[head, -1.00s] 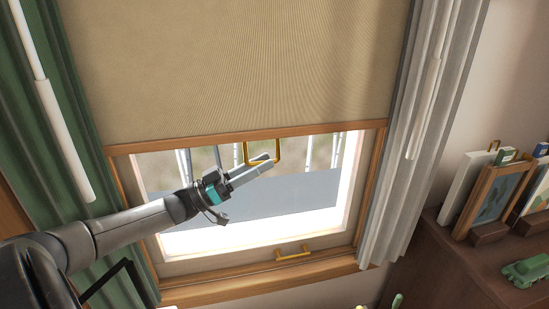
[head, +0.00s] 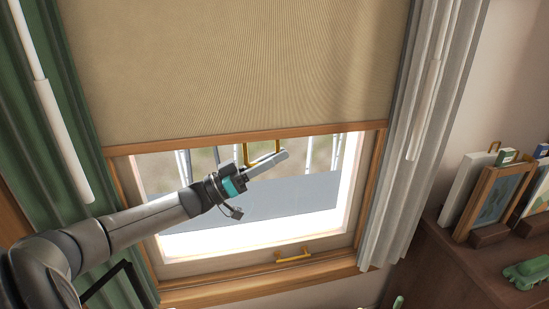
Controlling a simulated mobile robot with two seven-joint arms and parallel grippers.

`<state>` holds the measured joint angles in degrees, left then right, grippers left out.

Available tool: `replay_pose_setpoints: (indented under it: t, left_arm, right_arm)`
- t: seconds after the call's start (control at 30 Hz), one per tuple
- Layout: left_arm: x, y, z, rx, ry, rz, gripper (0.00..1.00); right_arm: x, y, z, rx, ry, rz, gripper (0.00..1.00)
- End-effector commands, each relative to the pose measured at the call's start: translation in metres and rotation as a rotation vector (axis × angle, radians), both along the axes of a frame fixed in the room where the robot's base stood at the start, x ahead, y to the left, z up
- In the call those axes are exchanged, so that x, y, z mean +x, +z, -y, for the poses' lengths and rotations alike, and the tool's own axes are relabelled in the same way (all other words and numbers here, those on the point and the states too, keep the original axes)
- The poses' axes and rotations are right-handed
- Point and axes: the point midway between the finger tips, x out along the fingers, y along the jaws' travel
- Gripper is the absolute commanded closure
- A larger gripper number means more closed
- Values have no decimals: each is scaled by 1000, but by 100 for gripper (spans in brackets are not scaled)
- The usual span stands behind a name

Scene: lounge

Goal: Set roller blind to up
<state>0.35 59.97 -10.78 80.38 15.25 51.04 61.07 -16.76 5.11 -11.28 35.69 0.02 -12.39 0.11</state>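The beige roller blind (head: 240,65) hangs over the upper part of the window, and its wooden bottom bar (head: 245,138) crosses above the open lower pane. A brass loop handle (head: 264,158) hangs below the middle of this bar. My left gripper (head: 284,156) reaches in from the left, with its fingers overlapping the lower part of the handle in the head view. The fingers show nearly edge-on and partly hide the handle, so I cannot tell whether they are apart or closed on it. My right gripper is not in view.
A second brass handle (head: 293,256) sits on the lower window frame. A green curtain (head: 85,160) hangs at left and a grey curtain (head: 403,170) at right. A dark wooden cabinet (head: 455,260) at right bears picture frames (head: 492,198) and a green toy vehicle (head: 526,272).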

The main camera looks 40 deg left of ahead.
Motion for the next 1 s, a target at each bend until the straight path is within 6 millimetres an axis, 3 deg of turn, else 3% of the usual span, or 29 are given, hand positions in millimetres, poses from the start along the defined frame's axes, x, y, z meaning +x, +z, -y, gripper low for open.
replay_pose_setpoints:
  t: [0.1, 1.0]
  left_arm:
    - [0, 0, 0, 0, 0, 0, 100]
    - [0, -1, 0, 1, 0, -1, 100]
  right_arm:
    - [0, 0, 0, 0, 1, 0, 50]
    - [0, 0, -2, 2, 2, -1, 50]
